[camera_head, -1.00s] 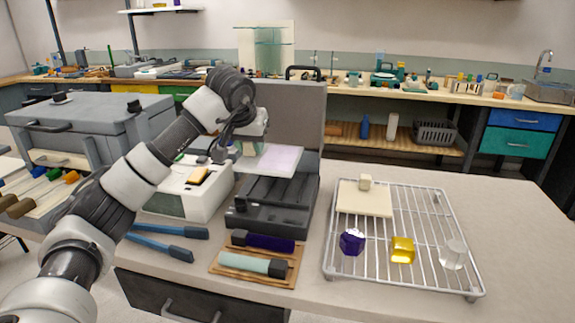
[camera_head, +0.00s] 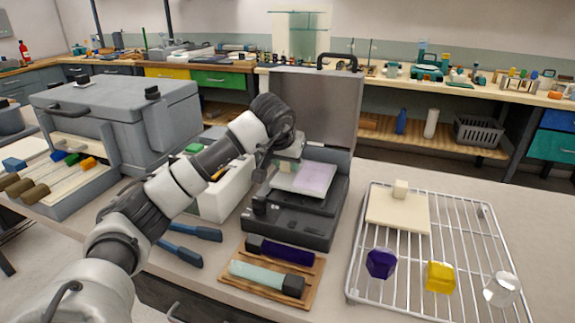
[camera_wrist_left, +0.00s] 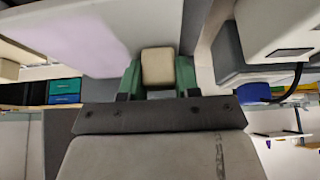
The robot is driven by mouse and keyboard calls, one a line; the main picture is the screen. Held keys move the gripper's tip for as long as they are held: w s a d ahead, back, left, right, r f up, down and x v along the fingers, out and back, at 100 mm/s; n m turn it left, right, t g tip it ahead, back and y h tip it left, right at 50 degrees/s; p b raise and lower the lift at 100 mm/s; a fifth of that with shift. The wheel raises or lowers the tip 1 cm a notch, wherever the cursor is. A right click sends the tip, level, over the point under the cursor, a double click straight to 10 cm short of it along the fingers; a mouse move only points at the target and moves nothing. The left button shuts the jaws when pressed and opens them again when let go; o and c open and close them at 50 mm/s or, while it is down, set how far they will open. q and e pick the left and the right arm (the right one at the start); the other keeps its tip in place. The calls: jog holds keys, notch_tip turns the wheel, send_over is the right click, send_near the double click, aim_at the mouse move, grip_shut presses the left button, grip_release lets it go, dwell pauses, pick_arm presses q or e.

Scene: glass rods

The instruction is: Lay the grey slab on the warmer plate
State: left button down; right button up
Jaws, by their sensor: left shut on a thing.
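The grey slab (camera_head: 305,179), pale with a lilac tint, is over the dark warmer (camera_head: 285,226) in the head view. My left gripper (camera_head: 287,160) is shut on the slab's small cream knob, seen between its green fingers in the left wrist view (camera_wrist_left: 158,68). The slab also fills the upper left there (camera_wrist_left: 85,35). It looks roughly level. I cannot tell whether it touches the warmer plate, which it partly hides. The warmer's lid (camera_head: 320,105) stands open behind. My right gripper is not in view.
A wire rack (camera_head: 362,262) at the right bears a cream slab (camera_head: 390,215) and purple, yellow and clear glass pieces. A wooden tray (camera_head: 240,284) with two rods lies in front of the warmer. Blue-handled tongs (camera_head: 185,250) and a white box (camera_head: 228,195) are left of it.

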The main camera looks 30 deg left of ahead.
pick_arm(q)
jog(key=shift+f, duration=0.55)
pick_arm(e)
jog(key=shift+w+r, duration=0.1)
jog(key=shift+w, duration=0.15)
pick_arm(q)
jog(key=shift+f, duration=0.1)
jog(key=c, duration=0.8)
grip_release()
jog(key=v, duration=1.2)
jog(key=shift+p, duration=0.35)
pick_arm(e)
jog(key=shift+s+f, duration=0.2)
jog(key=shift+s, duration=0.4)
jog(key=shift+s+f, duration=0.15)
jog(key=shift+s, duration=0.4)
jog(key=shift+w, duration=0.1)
